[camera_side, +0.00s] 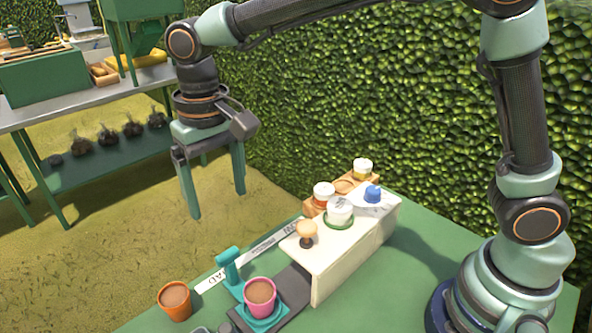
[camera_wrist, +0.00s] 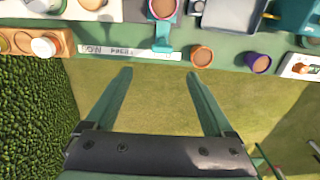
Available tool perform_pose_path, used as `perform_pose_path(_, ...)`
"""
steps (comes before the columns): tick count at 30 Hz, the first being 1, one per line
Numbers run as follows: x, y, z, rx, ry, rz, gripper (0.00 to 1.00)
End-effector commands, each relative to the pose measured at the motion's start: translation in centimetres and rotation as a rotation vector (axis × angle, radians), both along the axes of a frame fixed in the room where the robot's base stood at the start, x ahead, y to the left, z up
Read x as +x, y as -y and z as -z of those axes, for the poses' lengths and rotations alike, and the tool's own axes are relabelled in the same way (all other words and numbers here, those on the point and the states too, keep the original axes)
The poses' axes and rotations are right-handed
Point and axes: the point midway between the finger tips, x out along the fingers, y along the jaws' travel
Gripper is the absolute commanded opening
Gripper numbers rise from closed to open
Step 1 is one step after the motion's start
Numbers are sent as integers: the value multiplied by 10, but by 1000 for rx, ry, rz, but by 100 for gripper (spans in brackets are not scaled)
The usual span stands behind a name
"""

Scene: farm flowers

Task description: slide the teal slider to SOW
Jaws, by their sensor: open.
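The teal slider (camera_side: 229,266) has an upright handle and a flat carriage bearing a pink pot of soil (camera_side: 260,292). It stands beside the LOAD end of a white label strip (camera_side: 265,244). In the wrist view the slider (camera_wrist: 162,40) is at the right end of the strip (camera_wrist: 130,52), whose SOW mark is at the left end, with PRESS between. My gripper (camera_side: 216,202) is open and empty, its fingers pointing down, above and beyond the slider in the side view. In the wrist view my gripper (camera_wrist: 158,74) has its fingertips below the strip, apart from the slider.
A cream housing (camera_side: 340,240) with jars and a mushroom-shaped knob (camera_side: 306,232) stands over the dark track. An orange pot (camera_side: 174,300) stands left of the slider, and a purple pot (camera_wrist: 258,62) shows in the wrist view. A hedge (camera_side: 350,100) rises behind.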

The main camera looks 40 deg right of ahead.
Motion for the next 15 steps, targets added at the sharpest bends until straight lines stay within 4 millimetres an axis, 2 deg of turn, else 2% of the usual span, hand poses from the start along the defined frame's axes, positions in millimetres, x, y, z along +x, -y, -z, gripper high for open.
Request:
perform_pose_path(3,-1,-6,6,-6,-9,0,88)
perform_pose_path(8,-1,-6,21,-7,-11,0,88)
perform_pose_path(15,-1,-5,67,-9,-13,0,88)
